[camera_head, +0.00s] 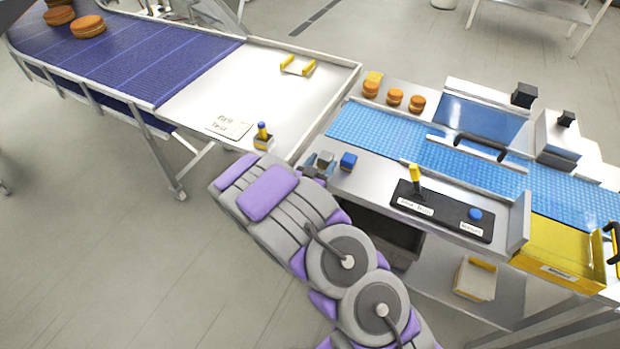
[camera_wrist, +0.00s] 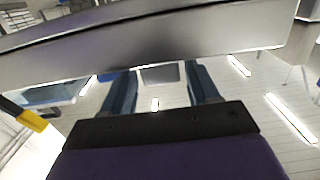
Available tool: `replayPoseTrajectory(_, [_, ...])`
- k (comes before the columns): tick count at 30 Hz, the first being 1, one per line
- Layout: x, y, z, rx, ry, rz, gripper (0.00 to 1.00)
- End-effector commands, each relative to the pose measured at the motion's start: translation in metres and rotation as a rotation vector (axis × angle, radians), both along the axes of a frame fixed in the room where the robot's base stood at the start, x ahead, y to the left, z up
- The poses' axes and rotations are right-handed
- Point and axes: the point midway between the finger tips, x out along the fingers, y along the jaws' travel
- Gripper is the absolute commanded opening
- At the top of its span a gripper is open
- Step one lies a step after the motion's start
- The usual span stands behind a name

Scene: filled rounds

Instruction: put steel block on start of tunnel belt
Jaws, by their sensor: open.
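A small grey block (camera_head: 325,158), which looks like the steel block, sits at the left end of the steel ledge in the head view. A blue block (camera_head: 348,161) stands just right of it. The light blue tunnel belt (camera_head: 365,127) runs behind both blocks, its left end near the cream table. My gripper (camera_head: 315,170) is beside the grey block, partly hidden by my arm; contact cannot be told. In the wrist view my gripper (camera_wrist: 162,92) has its two fingers apart. A grey square shape shows between them, not clearly the block.
Burger-like rounds (camera_head: 395,97) stand behind the belt's left end. A control panel (camera_head: 441,210) with a yellow lever (camera_head: 415,178) is right of the blocks. A yellow tray (camera_head: 560,252) is at the right. A metal bar (camera_wrist: 160,40) crosses the wrist view.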

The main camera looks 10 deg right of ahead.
Motion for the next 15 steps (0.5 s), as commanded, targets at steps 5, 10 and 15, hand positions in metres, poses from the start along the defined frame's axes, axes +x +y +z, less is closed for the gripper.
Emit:
replayPoseTrajectory(5, [-0.023,0.018,0.003,-0.001,0.002,0.003,0.6])
replayPoseTrajectory(10, [-0.043,0.034,0.004,0.0,-0.001,0.003,0.6])
replayPoseTrajectory(15, [-0.06,0.045,0.004,0.001,0.001,0.002,0.6])
